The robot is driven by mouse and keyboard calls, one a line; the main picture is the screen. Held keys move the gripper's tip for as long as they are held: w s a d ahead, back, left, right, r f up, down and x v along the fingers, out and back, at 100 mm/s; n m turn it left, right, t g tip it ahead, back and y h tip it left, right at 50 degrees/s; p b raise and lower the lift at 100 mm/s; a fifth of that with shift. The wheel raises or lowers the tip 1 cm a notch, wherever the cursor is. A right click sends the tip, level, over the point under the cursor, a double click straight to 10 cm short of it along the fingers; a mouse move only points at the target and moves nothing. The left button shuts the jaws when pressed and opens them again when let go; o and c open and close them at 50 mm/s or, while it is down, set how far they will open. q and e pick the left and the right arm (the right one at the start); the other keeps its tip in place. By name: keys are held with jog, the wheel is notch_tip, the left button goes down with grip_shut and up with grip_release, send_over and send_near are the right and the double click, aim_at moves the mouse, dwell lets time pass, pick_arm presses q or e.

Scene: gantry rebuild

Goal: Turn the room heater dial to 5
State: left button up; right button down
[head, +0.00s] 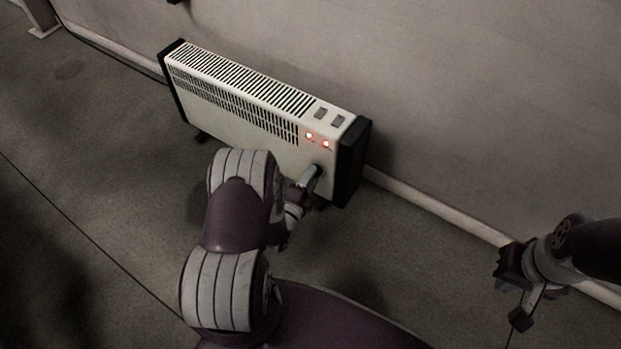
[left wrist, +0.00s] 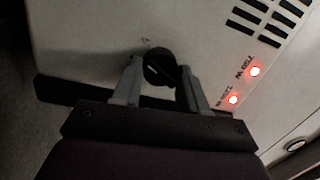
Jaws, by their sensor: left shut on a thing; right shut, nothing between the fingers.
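The room heater (head: 235,110) is a long pale box with black end caps, standing on the floor along the wall. Its dial (left wrist: 158,69) is a black round knob with a pale pointer line, low on the front. A small mark beside the dial in the left wrist view is too blurred to read. My left gripper (head: 311,178) is at the heater's front right, hiding the dial in the head view. In the left wrist view, its grey fingers (left wrist: 160,78) are shut on the dial, one on each side. My right gripper (head: 515,288) is shut and empty at the lower right, away from the heater.
Two red lights (head: 317,139) glow above the dial; one label reads 750 W. Two switches (head: 329,116) sit on the heater's top right. The wall (head: 480,100) with its skirting board stands close behind. The floor (head: 80,130) left of the heater is clear.

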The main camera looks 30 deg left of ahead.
pick_arm(q)
jog(key=shift+f+m, duration=0.1)
jog(key=shift+m, duration=1.9)
jog(key=o, duration=1.1)
jog(key=shift+c, duration=0.2)
jog(key=s+f+p, duration=0.1)
jog(key=s+p, duration=0.2)
jog(key=s, duration=0.9)
jog(key=shift+s+p, duration=0.3)
jog(key=shift+p, duration=0.05)
